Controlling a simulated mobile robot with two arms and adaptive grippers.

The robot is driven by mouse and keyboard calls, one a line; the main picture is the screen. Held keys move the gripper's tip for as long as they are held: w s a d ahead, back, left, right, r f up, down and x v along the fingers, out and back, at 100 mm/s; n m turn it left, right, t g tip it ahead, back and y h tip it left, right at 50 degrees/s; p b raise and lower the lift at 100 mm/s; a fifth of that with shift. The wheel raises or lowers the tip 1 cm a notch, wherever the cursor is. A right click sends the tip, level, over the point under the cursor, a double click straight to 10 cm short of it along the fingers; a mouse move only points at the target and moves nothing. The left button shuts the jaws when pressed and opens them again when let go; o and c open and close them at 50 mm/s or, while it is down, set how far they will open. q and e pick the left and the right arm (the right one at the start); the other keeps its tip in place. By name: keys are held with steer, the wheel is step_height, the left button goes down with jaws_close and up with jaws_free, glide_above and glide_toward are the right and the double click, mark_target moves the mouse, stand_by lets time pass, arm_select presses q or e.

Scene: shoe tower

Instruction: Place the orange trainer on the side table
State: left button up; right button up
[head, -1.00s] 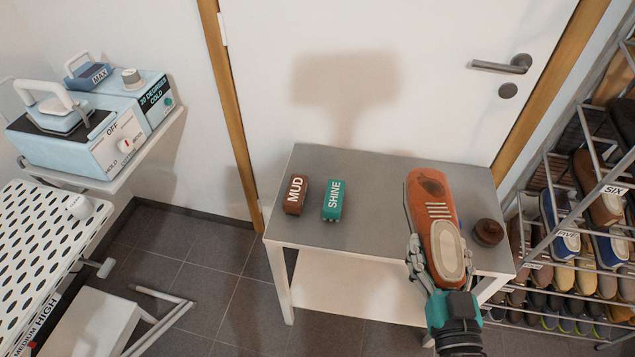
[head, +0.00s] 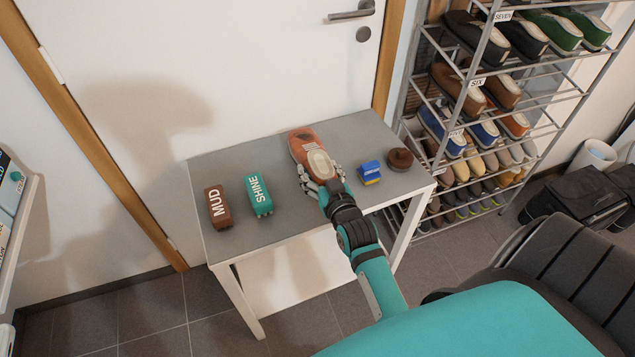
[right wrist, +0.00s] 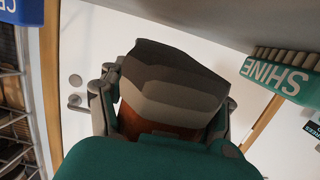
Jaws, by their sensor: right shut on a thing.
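The orange trainer (head: 304,143), with a pale sole or insole patch, is at the middle of the grey side table (head: 225,165) in the head view. My right gripper (head: 320,180) is shut on its near end. In the right wrist view the trainer's grey sole (right wrist: 175,88) and orange upper fill the space between the fingers (right wrist: 170,110). The sole side faces the tabletop (right wrist: 215,15). I cannot tell whether the trainer touches the table or is just above it. My left gripper is not in view.
Left of the trainer stand a teal SHINE brush (head: 258,196) and a brown MUD brush (head: 219,208). To its right are a blue and yellow block (head: 369,172) and a round brown thing (head: 400,160). A shoe rack (head: 425,190) stands just right of the table.

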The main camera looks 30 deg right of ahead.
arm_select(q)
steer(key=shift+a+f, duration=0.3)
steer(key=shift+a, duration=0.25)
arm_select(e)
steer(key=shift+f, duration=1.95)
arm_select(q)
steer(key=shift+b, duration=0.3)
arm_select(e)
steer(key=shift+f, duration=0.1)
steer(key=o, duration=1.4)
steer(key=shift+f, duration=0.1)
